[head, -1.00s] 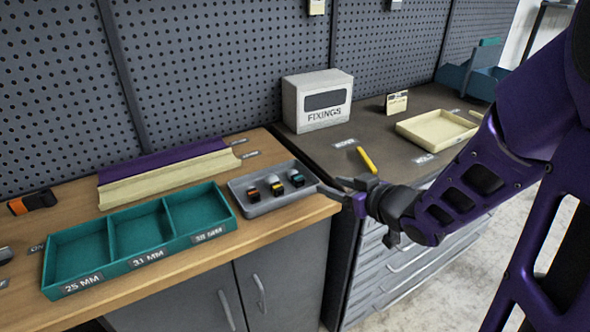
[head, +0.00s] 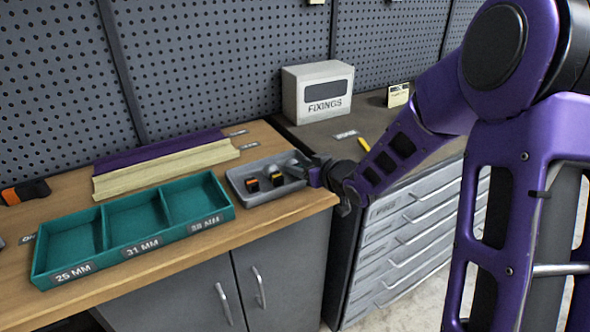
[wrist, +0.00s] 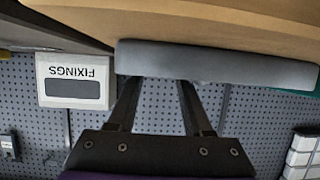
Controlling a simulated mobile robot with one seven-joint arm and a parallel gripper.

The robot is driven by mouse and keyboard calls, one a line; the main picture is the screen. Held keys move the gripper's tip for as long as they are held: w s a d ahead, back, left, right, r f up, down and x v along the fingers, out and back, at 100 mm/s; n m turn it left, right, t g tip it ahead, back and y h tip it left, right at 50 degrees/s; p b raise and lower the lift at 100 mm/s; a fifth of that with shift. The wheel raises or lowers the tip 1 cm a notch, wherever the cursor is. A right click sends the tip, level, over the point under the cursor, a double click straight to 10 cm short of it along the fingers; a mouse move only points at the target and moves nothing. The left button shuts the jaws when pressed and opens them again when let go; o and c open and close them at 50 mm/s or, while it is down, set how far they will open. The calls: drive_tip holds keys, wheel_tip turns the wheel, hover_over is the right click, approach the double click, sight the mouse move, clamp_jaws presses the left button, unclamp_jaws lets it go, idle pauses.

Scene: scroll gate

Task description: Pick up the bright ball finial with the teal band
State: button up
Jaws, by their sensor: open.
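The small grey tray (head: 262,205) stands at the right end of the wooden bench. The finial with the teal band is not visible now; my gripper covers the tray's right part in the head view. My gripper (head: 304,169) is open, low over the tray's right end. In the wrist view the two fingers (wrist: 158,82) are apart and point at the grey tray's side (wrist: 215,65). No finial shows there, so I cannot tell whether anything is between them.
A teal three-compartment tray (head: 128,250) with size labels stands left of the grey tray. Purple and cream mouldings (head: 165,168) lie behind. The FIXINGS box (head: 318,92) and a yellow marker (head: 364,144) are on the dark cabinet to the right.

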sight(296, 164)
drive_tip(key=x, duration=0.3)
drive_tip(key=shift+w+f, duration=0.1)
drive_tip(key=shift+w, duration=0.05)
clamp_jaws()
